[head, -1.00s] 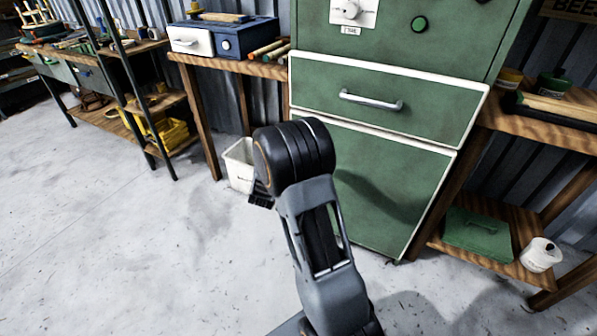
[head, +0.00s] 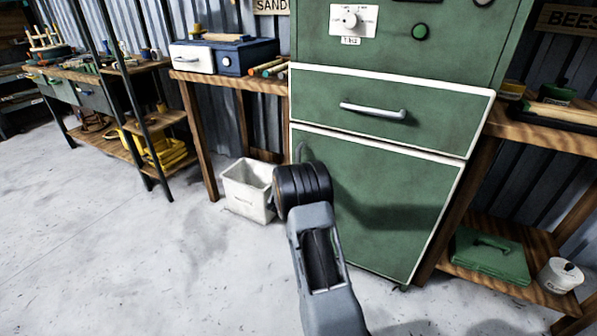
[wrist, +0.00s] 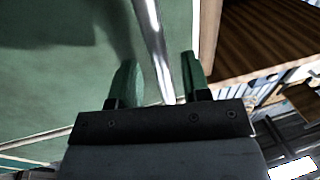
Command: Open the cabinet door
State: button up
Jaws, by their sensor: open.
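The green cabinet has a lower door (head: 390,205) with a white edge, which looks shut. A pale curved bar, seemingly its handle (head: 301,152), shows in part at the door's upper left, partly behind my arm. In the wrist view a shiny metal handle (wrist: 150,40) runs between the two fingers of my gripper (wrist: 160,62). The gripper is open, one finger on each side of the bar. Whether either finger touches it, I cannot tell. The green door face (wrist: 60,60) fills the left of that view. My arm hides the gripper in the head view.
A drawer with a horizontal handle (head: 373,111) is above the door. A white bin (head: 247,188) stands on the floor left of the cabinet. Wooden benches flank it, the right one holding a green case (head: 490,255) and a white pot (head: 560,275). Open floor lies left.

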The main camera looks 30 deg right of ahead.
jog(key=shift+x, duration=1.3)
jog(key=shift+c, duration=0.2)
grip_shut()
